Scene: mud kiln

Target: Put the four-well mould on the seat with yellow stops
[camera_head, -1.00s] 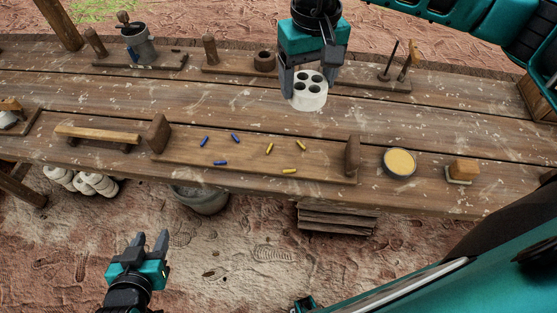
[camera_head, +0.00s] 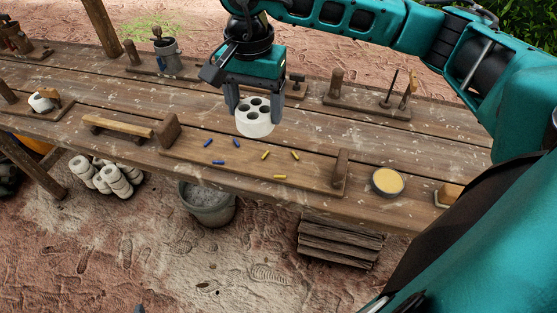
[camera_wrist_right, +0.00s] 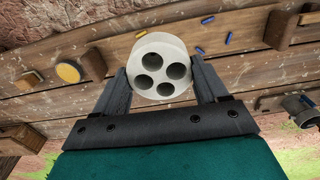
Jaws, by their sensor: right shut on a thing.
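The white round four-well mould (camera_head: 255,118) is held upright, wells up, between the fingers of my right gripper (camera_head: 254,108). It also shows in the right wrist view (camera_wrist_right: 160,68). The mould appears above the far side of the long board (camera_head: 320,180). The seat with yellow stops is marked by yellow pegs (camera_head: 280,177) on the board's right half. Blue pegs (camera_head: 218,162) mark another seat to its left. In the right wrist view a yellow peg (camera_wrist_right: 141,34) is partly hidden by the mould. Only a small tip of my left gripper (camera_head: 138,309) shows at the bottom edge.
Upright wooden blocks (camera_head: 168,130) (camera_head: 341,170) stand at the board's ends. A dish of yellow material (camera_head: 387,181) sits to the right. A stand with upright pegs (camera_head: 370,105) is behind. A wooden bar (camera_head: 118,126) lies to the left.

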